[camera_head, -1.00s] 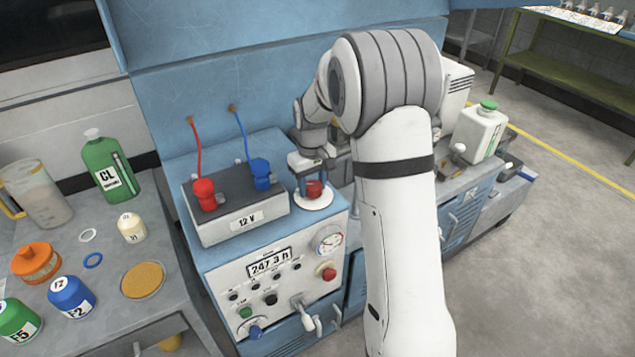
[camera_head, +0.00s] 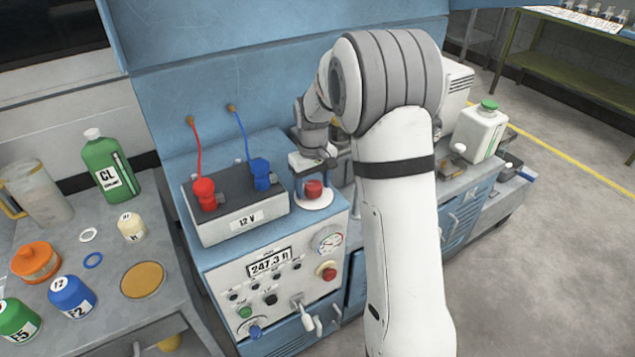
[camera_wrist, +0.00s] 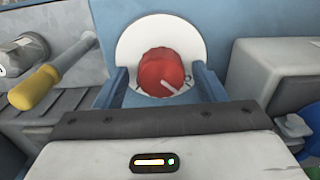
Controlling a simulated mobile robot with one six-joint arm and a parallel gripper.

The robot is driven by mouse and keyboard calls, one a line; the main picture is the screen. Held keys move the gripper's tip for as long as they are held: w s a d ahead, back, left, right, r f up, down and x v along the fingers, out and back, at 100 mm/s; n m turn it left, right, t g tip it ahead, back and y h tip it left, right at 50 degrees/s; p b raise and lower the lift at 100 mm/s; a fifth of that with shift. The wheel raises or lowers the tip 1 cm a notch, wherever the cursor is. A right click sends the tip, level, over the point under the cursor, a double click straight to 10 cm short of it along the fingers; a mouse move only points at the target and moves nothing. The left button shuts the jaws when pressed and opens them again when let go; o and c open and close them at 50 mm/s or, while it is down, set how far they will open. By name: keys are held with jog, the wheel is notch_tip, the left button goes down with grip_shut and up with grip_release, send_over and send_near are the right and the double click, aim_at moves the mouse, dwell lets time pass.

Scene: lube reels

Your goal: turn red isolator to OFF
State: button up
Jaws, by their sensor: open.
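The red isolator knob (camera_head: 314,189) stands on a round white plate (camera_head: 326,199) on top of the blue cabinet, right of the 12 V battery. In the wrist view the red knob (camera_wrist: 161,72) sits in front of the white plate (camera_wrist: 187,36), with a pale pointer line at its lower right. My gripper (camera_wrist: 164,83) is open, with one blue finger on each side of the knob. A gap shows on both sides, so the fingers do not appear to press on it. Any plate lettering is too small to read.
The 12 V battery (camera_head: 238,222) with red and blue clamps and cables stands close on the left. A yellow-handled lever (camera_wrist: 36,88) shows in the wrist view. The panel below carries a gauge (camera_head: 328,240) and a red button (camera_head: 329,274). Bottles stand on the left bench.

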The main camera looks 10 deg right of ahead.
aim_at(313, 184)
notch_tip(313, 184, up, 8)
jog(key=shift+f, duration=0.15)
jog(key=shift+s, duration=0.1)
dwell(0.5)
